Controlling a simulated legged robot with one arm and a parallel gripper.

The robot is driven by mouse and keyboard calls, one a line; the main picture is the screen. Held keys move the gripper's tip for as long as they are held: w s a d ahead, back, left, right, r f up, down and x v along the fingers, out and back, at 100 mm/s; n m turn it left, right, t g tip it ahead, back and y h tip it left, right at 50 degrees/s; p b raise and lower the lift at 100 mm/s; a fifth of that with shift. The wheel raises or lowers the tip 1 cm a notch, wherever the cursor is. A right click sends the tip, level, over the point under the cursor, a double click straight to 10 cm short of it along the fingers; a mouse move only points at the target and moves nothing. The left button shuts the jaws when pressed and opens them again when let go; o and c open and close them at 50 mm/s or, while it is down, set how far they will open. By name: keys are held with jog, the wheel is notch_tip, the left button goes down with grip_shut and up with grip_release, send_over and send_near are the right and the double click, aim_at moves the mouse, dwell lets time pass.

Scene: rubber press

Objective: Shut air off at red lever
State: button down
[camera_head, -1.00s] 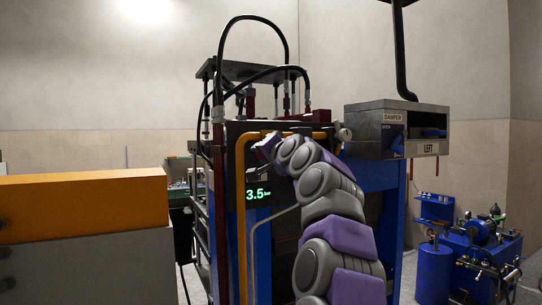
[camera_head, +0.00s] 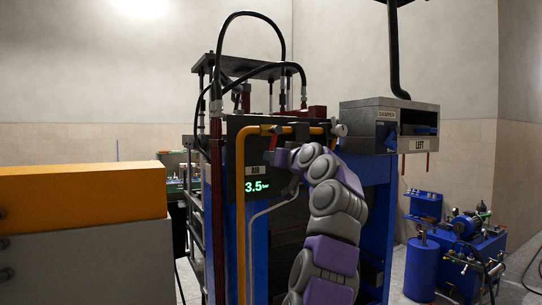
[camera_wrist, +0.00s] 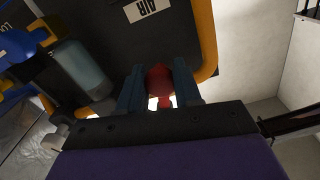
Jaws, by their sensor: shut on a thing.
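The red lever (camera_wrist: 159,82) sits between the two dark fingers of my gripper (camera_wrist: 160,90) in the wrist view, and the gripper is shut on it. In the head view my gripper (camera_head: 280,156) is at the upper part of the press front, just right of the AIR label (camera_head: 255,170). A bit of the red lever (camera_head: 273,142) shows above it, by the yellow pipe. The green display (camera_head: 257,186) reads 3.5 bar. The fingers hide part of the lever.
The yellow pipe (camera_head: 240,215) runs up and across the press front, close around my gripper. A clear bowl (camera_wrist: 82,66) hangs left of the fingers. The damper box (camera_head: 390,125) juts out at the right. An orange and grey cabinet (camera_head: 80,195) stands at the left.

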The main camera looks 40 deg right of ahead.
jog(key=shift+s+d+n+p, duration=0.2)
jog(key=shift+d+n+p, duration=0.2)
jog(key=shift+d+n, duration=0.7)
jog(key=shift+a, duration=0.1)
jog(key=c, duration=1.1)
grip_release()
jog(key=shift+w, duration=0.1)
jog(key=shift+c, duration=0.2)
jog(key=o, duration=0.3)
jog(key=shift+w+d+f, duration=0.2)
jog(key=shift+w+d, duration=0.1)
jog(key=shift+w, duration=0.05)
jog(key=shift+o, duration=0.2)
jog(key=shift+s+d, duration=0.15)
jog(key=shift+s, duration=0.1)
jog(key=b+v, duration=0.5)
jog(key=v, duration=1.2)
jog(key=shift+s, duration=0.1)
